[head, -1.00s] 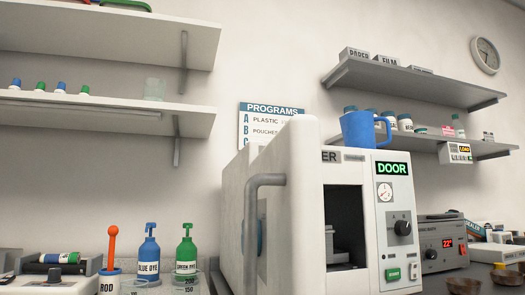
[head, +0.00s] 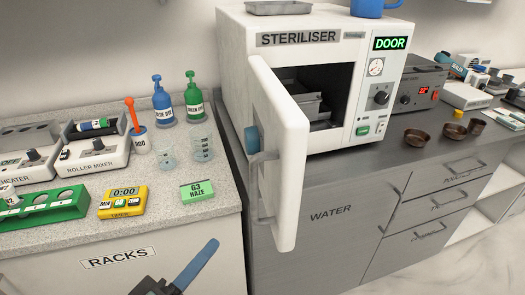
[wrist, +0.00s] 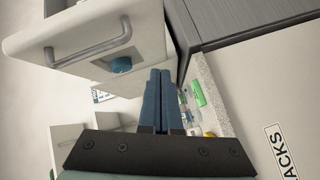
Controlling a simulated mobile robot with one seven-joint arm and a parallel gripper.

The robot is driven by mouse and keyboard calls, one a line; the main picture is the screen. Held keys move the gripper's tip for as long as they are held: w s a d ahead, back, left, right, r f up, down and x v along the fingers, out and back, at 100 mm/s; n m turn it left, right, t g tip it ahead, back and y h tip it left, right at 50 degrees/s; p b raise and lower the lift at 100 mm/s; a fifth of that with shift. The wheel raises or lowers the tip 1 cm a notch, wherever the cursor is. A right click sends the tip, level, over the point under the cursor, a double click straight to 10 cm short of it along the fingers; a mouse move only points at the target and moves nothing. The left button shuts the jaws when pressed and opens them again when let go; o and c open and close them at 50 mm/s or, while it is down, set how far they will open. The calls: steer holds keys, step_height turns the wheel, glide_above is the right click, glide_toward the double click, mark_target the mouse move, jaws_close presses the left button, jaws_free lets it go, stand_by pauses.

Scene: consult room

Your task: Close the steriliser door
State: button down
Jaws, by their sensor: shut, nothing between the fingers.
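The steriliser (head: 290,40) stands on the grey cabinet, its front open and a metal tray visible inside. Its white door (head: 289,130) stands swung outward at the left, over the counter's front edge. The door carries a grey bar handle (head: 258,190) and a blue knob (head: 252,139). In the wrist view the door (wrist: 30,45), its handle (wrist: 88,48) and the knob (wrist: 121,65) lie at upper left. My gripper (head: 212,245) is low in front of the racks cabinet, left of the door and apart from it. Its blue fingers are together and empty, also in the wrist view (wrist: 160,75).
On the left counter stand a green rack (head: 45,207), a yellow timer (head: 122,203), a G3 HAZE box (head: 197,191), glass beakers (head: 202,147) and blue and green dye bottles (head: 163,100). A blue mug (head: 370,8) is on the steriliser. Brown bowls (head: 417,137) stand at right.

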steer(key=s+r+n+h+p, duration=0.3)
steer(key=s+r+p, duration=0.5)
steer(key=r+p, duration=0.3)
steer(key=p, duration=0.3)
glide_toward(278, 192)
steer(key=w, duration=0.2)
steer(key=w+a, duration=0.1)
steer(key=shift+w+r, duration=0.2)
steer(key=shift+r, duration=0.1)
steer(key=d, duration=0.1)
steer(key=w+d+p, duration=0.1)
steer(key=d, duration=0.1)
steer(key=shift+w+d, duration=0.15)
steer(key=shift+d, duration=0.05)
steer(key=shift+w+d+f+p, duration=0.1)
steer(key=shift+d+f+p, duration=0.05)
steer(key=shift+d+p, duration=0.25)
steer(key=shift+d+y, duration=0.2)
steer(key=shift+y, duration=0.1)
